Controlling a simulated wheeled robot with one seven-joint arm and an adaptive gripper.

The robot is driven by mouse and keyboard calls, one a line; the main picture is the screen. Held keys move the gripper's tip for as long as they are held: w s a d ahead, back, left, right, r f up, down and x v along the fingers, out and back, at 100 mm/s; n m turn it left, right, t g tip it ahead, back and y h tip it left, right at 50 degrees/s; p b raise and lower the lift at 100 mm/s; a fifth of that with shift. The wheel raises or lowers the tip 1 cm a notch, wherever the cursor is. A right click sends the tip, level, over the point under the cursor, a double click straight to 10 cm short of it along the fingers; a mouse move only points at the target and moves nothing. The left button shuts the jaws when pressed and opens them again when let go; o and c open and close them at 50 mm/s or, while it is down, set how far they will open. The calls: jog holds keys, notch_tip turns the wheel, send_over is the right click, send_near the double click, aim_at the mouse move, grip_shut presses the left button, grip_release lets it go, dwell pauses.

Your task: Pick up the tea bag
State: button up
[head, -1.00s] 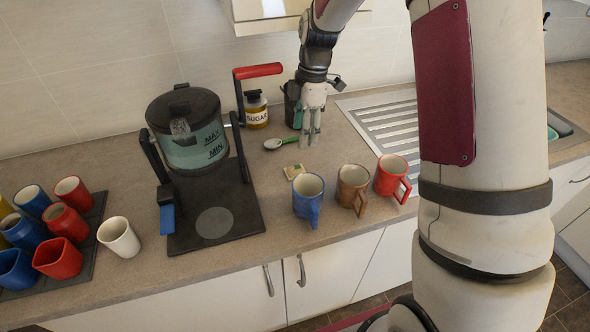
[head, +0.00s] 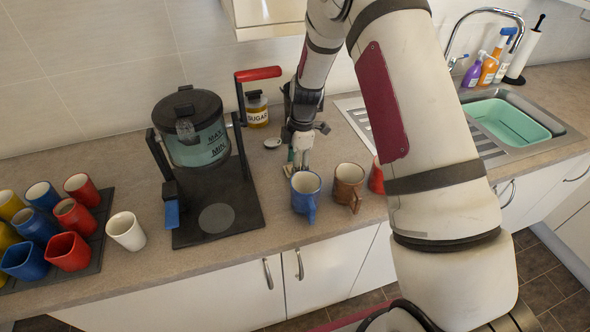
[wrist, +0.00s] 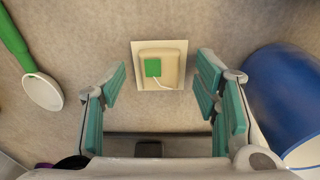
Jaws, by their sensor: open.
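The tea bag (wrist: 158,66) lies flat on the counter in the wrist view, a pale square packet with a green tag and a short string. My gripper (wrist: 158,88) is open, its green-padded fingers left and right of the bag, with nothing between them touching it. In the head view my gripper (head: 298,168) points down at the counter just behind the blue mug, and it hides most of the tea bag there.
A blue mug (head: 306,197) stands close to my gripper, and it fills the right of the wrist view (wrist: 285,105). A brown mug (head: 347,186) and a red mug stand beside it. A green-handled spoon (wrist: 42,91) lies left. The kettle stand (head: 217,205) is left.

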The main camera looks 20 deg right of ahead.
jog(key=shift+f, duration=0.15)
jog(key=c, duration=0.8)
